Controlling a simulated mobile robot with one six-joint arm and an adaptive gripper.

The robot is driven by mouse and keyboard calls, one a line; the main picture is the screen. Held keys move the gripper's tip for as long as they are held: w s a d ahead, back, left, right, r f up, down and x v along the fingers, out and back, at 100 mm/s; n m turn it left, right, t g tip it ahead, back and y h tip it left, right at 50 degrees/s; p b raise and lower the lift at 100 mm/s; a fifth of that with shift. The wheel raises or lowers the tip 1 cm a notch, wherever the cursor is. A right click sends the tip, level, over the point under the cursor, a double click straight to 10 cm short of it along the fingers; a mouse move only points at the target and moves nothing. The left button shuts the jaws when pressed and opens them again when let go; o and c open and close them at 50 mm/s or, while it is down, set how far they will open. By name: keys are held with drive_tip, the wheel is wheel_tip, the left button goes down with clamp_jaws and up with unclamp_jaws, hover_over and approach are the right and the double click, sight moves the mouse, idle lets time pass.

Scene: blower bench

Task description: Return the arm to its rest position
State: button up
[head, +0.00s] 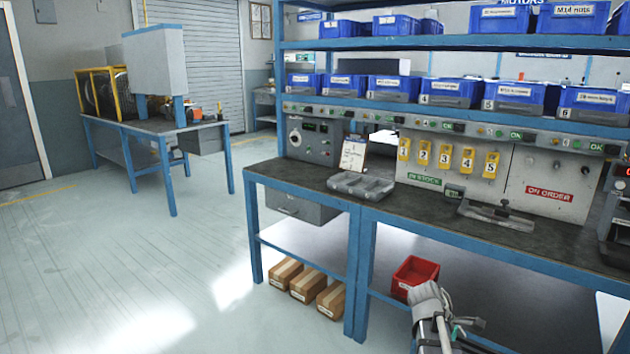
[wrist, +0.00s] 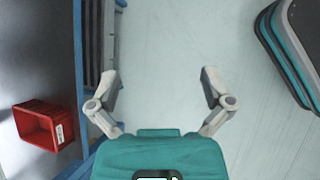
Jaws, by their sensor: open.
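My gripper (wrist: 160,88) is open in the wrist view. Its two fingers are spread wide with only pale floor between them, and nothing is held. In the head view part of my arm (head: 432,318) shows at the bottom, in front of the workbench (head: 310,178); the fingertips cannot be made out there. The blue bench frame runs along the left of the wrist view, beside the left finger.
A red bin (head: 412,278) sits on the bench's lower shelf, also in the wrist view (wrist: 45,125). Cardboard boxes (head: 303,286) lie there too. A grey tray (head: 361,186) stands on the benchtop. Dark stacked panels (wrist: 290,50) are at the wrist view's right. Floor (head: 130,250) at left is clear.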

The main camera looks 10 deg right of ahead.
drive_tip(key=s+a+f+m+t+y, duration=0.1)
drive_tip(key=a+m+y, duration=0.3)
drive_tip(key=a, duration=0.9)
drive_tip(key=s+a+f+m+t+y, duration=0.1)
drive_tip(key=s+a+f+m+y, duration=0.15)
drive_tip(key=a+m, duration=0.7)
drive_tip(key=a+r+n+p, duration=0.1)
drive_tip(key=a+r+p, duration=0.1)
drive_tip(key=r+p, duration=1.4)
drive_tip(key=w+a+r+n+p, duration=0.1)
drive_tip(key=r+n+p, duration=0.1)
drive_tip(key=r+p, duration=1.5)
drive_tip(key=shift+a+r, duration=0.3)
drive_tip(key=shift+a, duration=0.05)
drive_tip(key=c, duration=0.6)
drive_tip(key=shift+d, duration=0.1)
